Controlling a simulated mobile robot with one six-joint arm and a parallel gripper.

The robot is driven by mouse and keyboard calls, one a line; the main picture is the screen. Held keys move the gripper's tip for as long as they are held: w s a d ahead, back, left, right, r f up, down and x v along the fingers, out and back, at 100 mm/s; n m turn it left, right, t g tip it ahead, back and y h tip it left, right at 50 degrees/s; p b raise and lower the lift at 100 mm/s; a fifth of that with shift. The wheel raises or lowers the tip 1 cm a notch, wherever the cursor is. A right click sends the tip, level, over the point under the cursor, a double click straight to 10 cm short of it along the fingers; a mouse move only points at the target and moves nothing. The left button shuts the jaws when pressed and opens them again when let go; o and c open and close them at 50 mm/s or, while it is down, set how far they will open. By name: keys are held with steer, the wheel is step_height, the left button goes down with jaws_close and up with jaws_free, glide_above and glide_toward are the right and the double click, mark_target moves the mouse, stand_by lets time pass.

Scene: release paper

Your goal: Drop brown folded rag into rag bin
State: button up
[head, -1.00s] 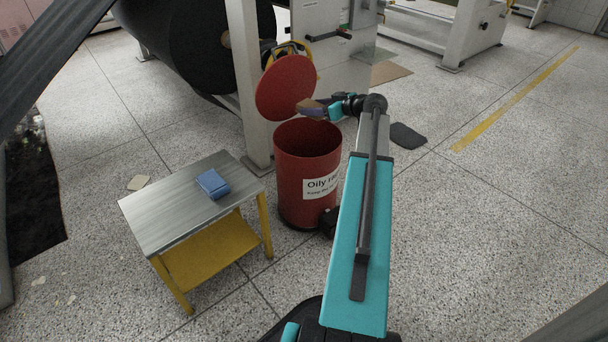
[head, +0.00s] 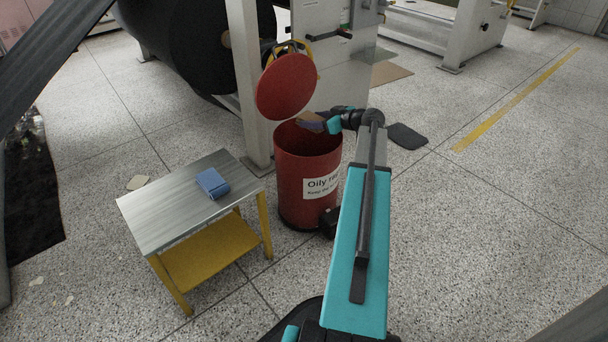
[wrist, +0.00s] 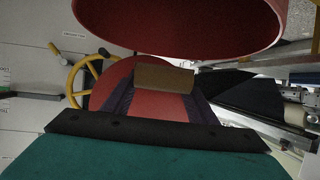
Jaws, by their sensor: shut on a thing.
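The brown folded rag (head: 310,120) is held in my gripper (head: 322,124) above the open mouth of the red rag bin (head: 300,185). In the wrist view the rag (wrist: 164,78) sits between the tips of my gripper's two dark fingers (wrist: 158,92). The bin's round red lid (head: 286,86) is tilted up at the back. The bin rim (wrist: 180,45) crosses the top of the wrist view. A label reading "Oily" is on the bin's front, partly hidden by my arm.
A metal-topped table (head: 165,215) with yellow legs stands left of the bin and bears a blue folded cloth (head: 212,183). A machine post (head: 250,90) rises just behind the bin. A dark mat (head: 407,136) lies on the floor to the right.

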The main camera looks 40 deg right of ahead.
steer(key=o, duration=1.1)
steer(key=shift+s, duration=0.1)
steer(key=p+v, duration=0.4)
steer(key=v, duration=0.9)
steer(key=shift+s, duration=0.3)
steer(key=shift+r, duration=0.15)
